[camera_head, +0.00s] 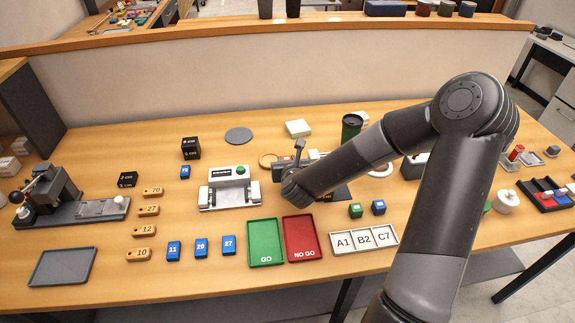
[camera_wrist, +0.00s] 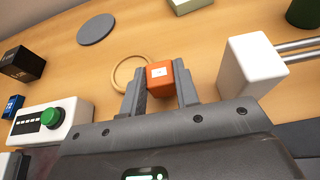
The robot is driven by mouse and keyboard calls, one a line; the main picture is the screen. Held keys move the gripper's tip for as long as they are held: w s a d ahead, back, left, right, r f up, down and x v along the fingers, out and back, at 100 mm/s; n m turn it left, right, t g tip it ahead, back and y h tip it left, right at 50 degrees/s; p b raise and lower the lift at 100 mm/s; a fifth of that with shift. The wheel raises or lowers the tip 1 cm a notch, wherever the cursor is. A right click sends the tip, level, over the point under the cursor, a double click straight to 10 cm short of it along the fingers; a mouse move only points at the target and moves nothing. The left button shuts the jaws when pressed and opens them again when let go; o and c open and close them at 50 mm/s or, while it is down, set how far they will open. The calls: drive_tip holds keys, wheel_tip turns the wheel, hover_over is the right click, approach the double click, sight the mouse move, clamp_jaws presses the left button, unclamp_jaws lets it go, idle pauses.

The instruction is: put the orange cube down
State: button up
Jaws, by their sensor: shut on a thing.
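The orange cube (camera_wrist: 161,83) shows in the wrist view, between the two fingers of my gripper (camera_wrist: 161,90), which are shut on it. The cube has a small white label on one face. In the head view my gripper (camera_head: 300,158) is over the middle of the table, just right of the white device with the green button. I cannot tell whether the cube touches the table.
The white green-button device (camera_head: 229,188) is close on the left, and a cork-coloured ring (camera_wrist: 130,70) lies just beyond the cube. A grey disc (camera_head: 238,135) and a pale green box (camera_head: 298,128) are farther back. Green GO (camera_head: 266,231) and red NO GO (camera_head: 301,226) trays are in front.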

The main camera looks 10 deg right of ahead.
sight(324, 130)
wheel_tip(324, 130, up, 7)
drive_tip(key=shift+r, duration=0.4)
drive_tip(key=shift+w+d+r, duration=0.15)
drive_tip(key=shift+w+d, duration=0.05)
drive_tip(key=shift+w, duration=0.1)
drive_tip(key=w+d+m+g+h, duration=0.4)
drive_tip(key=w+d+m+h, duration=0.5)
drive_tip(key=w+d, duration=0.95)
drive_tip(key=shift+h, duration=0.3)
drive_tip(key=f, duration=0.3)
drive_tip(key=w+a+f, duration=0.1)
drive_tip(key=f, duration=0.5)
drive_tip(key=shift+w+a+f, duration=0.15)
drive_tip(key=shift+a+f, duration=0.15)
drive_tip(key=shift+a, duration=0.1)
drive_tip(key=shift+f, duration=0.1)
drive_tip(key=o, duration=1)
drive_tip(key=shift+o, duration=0.2)
